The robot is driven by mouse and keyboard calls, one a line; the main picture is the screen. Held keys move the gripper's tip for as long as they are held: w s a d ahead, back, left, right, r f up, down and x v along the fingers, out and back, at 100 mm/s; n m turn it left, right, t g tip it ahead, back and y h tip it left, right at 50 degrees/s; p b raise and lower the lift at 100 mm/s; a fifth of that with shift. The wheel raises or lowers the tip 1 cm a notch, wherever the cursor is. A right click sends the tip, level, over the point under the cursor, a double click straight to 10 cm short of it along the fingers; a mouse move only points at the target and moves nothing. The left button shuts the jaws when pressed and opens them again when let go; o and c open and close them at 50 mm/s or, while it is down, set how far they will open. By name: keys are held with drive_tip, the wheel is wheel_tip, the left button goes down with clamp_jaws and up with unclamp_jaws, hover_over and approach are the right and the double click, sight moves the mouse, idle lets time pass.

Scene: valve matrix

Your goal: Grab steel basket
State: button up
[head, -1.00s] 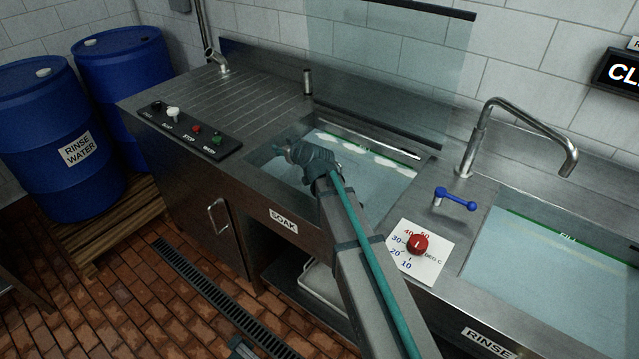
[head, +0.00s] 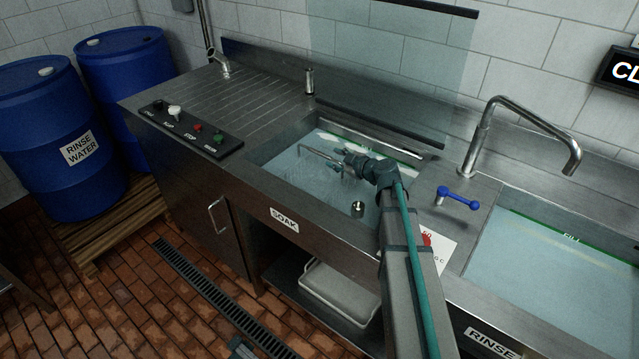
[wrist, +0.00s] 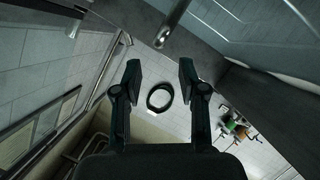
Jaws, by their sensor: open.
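The steel basket (head: 322,156) shows in the head view as a thin metal handle standing above the water in the soak sink. Its body is faint under the water and I cannot make out its outline. My gripper (head: 348,160) is over this sink, close to the right end of the handle. I cannot tell whether it touches the handle. In the wrist view my gripper (wrist: 159,74) has its two fingers spread apart with nothing held between them. A dark ring (wrist: 160,97) shows beyond the gap on a pale tiled surface.
A small metal cylinder (head: 358,209) stands in the soak sink's front right. A control panel (head: 190,130) lies left of it. The blue lever (head: 457,198), curved tap (head: 520,120) and rinse sink (head: 560,270) are to the right. A clear screen (head: 395,70) rises behind.

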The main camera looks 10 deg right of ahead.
sight(322, 154)
drive_tip(key=x, duration=0.3)
drive_tip(key=shift+p, duration=0.3)
drive_tip(key=p+x, duration=0.1)
drive_tip(key=x, duration=0.3)
drive_tip(key=shift+w+a+p, duration=0.1)
drive_tip(key=shift+w+p, duration=0.15)
drive_tip(key=shift+p, duration=0.15)
drive_tip(key=shift+w+a+f, duration=0.15)
drive_tip(key=shift+w+a, duration=0.05)
drive_tip(key=shift+c, duration=0.3)
clamp_jaws()
